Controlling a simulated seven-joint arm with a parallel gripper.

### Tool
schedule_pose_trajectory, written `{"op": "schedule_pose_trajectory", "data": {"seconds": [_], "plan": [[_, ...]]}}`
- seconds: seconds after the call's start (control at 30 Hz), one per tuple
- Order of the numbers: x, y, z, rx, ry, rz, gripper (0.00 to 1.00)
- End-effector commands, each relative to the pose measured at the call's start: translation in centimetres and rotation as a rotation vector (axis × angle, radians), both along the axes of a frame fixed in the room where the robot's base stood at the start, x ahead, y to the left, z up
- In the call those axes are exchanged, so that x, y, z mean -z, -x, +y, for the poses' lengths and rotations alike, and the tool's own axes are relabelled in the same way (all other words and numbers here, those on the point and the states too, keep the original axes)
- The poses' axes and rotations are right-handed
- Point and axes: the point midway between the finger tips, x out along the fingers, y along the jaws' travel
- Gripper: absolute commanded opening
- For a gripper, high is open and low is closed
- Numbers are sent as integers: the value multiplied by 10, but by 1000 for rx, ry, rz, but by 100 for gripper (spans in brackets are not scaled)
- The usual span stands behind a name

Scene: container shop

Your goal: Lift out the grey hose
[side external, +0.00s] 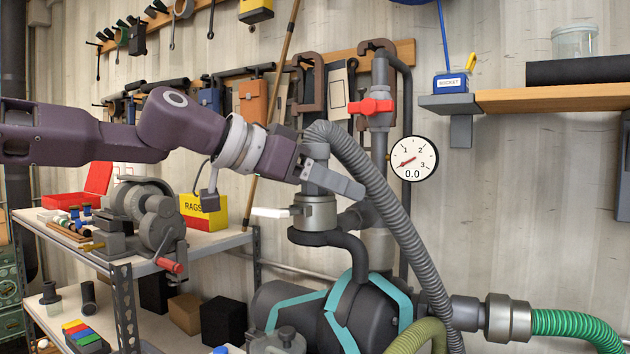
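The grey ribbed hose (381,191) arches up from the pump area and bends over at its top. Its plain grey end cuff (316,186) points down at a metal coupling (316,211) on a dark elbow pipe. The cuff appears to sit in the coupling's mouth; how deep is hidden. My gripper (335,178) is at the cuff, just above the coupling, with a grey finger reaching across beside the hose. The far finger is largely hidden, so whether the gripper grips the cuff is unclear. A pale lever (270,212) sticks out left of the coupling.
A dark pump (375,315) with teal bands stands below, with a green hose (575,325) at right. A gauge (413,158) reading near 0.0 and a red-handled valve (371,106) are close behind.

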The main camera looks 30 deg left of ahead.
Motion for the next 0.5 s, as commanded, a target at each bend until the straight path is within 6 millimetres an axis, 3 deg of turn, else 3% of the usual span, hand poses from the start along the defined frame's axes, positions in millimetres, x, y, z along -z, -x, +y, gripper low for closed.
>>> {"op": "schedule_pose_trajectory", "data": {"seconds": [0.03,0.27,0.5], "plan": [[0,0,0,0,0,0,47],[0,0,0,0,0,0,2],[-1,0,0,0,0,-1,0]]}}
